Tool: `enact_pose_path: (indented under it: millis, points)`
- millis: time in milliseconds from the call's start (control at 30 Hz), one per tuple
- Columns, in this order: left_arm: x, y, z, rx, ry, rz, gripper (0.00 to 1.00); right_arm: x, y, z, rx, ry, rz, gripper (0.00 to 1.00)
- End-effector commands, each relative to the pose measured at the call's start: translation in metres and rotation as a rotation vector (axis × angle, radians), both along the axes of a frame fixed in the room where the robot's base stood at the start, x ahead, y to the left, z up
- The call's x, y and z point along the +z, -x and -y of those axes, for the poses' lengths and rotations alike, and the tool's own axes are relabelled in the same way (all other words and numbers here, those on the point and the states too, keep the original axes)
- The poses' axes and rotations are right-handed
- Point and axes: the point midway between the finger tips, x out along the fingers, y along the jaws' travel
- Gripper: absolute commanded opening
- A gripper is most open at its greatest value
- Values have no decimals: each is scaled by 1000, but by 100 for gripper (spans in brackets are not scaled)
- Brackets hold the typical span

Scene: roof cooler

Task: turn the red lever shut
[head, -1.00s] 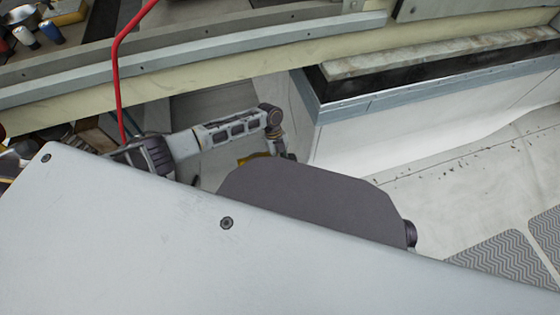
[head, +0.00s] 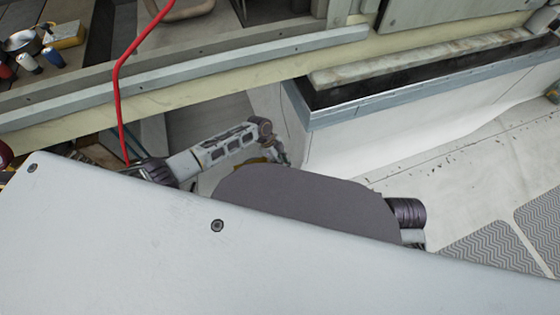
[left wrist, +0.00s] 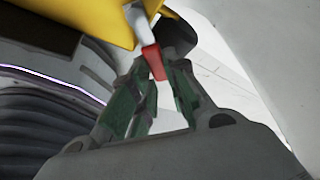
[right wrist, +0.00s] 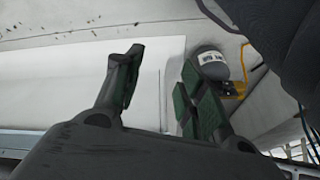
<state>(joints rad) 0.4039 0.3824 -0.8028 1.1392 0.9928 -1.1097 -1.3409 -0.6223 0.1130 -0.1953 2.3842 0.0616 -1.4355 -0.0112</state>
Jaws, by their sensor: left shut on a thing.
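The red lever (left wrist: 153,62) sits below a yellow part (left wrist: 75,18) in the left wrist view. My left gripper (left wrist: 157,75) is shut on the lever, with its green-padded fingers on either side of it. In the head view my left gripper (head: 283,160) is small, beside a yellow patch (head: 252,162). The lever cannot be made out there. My right gripper (right wrist: 160,75) is open, with nothing between its fingers.
A grey rounded object with a white label (right wrist: 211,62) is close to a right finger, with a yellow piece (right wrist: 236,88) behind it. A white-sided trough with a dark top (head: 400,125) lies right of the left arm. A red cable (head: 119,100) hangs at left.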

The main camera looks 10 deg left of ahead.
Motion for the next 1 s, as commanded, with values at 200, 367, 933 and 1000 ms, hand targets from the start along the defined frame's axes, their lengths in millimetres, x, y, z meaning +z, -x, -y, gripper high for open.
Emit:
enact_pose_path:
  millis: [200, 367, 933, 1000]
  points:
    - [2, -9, 0, 143, -1, 1, 0, -12, 0, 2, -4, 12, -26, 40]
    - [3, -16, -1, 280, -1, 0, 0, -25, 0, 4, -6, 23, -48, 40]
    - [2, -37, -10, 668, -2, 1, 0, -62, 6, 12, -11, 57, -116, 40]
    - [1, -38, -11, 691, -3, 1, 0, -65, 7, 13, -12, 60, -120, 40]
